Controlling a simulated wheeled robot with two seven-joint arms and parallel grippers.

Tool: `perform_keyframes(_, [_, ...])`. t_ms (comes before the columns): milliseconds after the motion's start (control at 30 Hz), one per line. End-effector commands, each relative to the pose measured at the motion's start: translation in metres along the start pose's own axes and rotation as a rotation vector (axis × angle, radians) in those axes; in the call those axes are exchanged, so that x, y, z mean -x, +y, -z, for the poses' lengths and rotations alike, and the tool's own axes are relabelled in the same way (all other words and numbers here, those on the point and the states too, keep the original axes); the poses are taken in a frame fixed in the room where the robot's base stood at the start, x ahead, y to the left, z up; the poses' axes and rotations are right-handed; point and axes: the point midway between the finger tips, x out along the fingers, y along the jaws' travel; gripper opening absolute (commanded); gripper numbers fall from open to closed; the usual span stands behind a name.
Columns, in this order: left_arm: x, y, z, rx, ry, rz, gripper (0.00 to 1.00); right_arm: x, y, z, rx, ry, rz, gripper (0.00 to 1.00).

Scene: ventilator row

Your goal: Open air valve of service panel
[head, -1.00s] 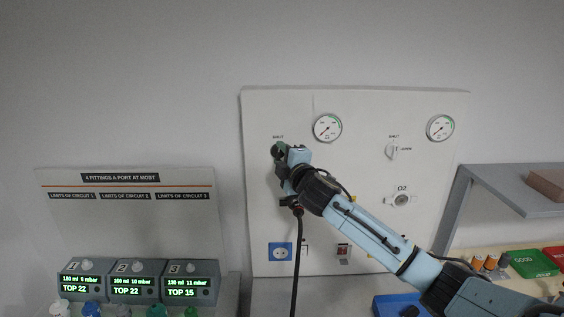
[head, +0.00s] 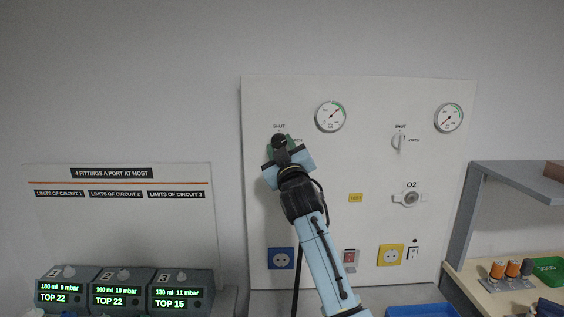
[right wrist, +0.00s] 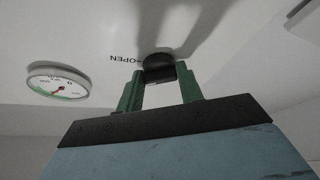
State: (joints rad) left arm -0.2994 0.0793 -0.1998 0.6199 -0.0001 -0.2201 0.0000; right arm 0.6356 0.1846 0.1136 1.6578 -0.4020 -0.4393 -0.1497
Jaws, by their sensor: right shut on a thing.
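The service panel (head: 352,230) is a white board on the wall. The air valve is a black knob (head: 279,140) at its upper left, under the word SHUT; it also shows in the right wrist view (right wrist: 158,66), beside the word OPEN. My right gripper (head: 283,147) is shut on this knob, with its green fingers on both sides of it; they also show in the right wrist view (right wrist: 158,84). The gripper hides part of the knob in the head view. The left gauge (head: 330,117) has its needle toward upper right. My left gripper is not in view.
A white O2 valve (head: 398,140) and the right gauge (head: 448,117) are on the panel's right. Sockets and a switch (head: 414,254) line its bottom. Three display boxes (head: 123,290) stand lower left. A grey shelf (head: 525,174) stands at right.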

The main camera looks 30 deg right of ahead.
Motion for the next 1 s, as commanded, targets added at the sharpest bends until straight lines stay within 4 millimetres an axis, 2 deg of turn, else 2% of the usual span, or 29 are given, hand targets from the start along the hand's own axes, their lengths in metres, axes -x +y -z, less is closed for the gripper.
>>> perform_keyframes(33, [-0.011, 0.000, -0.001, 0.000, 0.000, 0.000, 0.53, 0.002, -0.004, -0.004, -0.050, -0.001, -0.017, 0.14])
perform_keyframes(100, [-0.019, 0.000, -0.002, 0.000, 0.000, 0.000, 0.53, 0.002, -0.005, -0.003, -0.111, -0.001, -0.042, 0.14])
perform_keyframes(400, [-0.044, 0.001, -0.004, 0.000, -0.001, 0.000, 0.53, 0.001, -0.006, -0.001, -0.326, -0.002, -0.131, 0.14])
perform_keyframes(700, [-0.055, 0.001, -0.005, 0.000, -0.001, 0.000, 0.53, 0.000, -0.006, 0.000, -0.449, -0.002, -0.183, 0.14])
perform_keyframes(1000, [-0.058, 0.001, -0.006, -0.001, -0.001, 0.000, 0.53, -0.001, -0.005, 0.001, -0.486, -0.001, -0.200, 0.14])
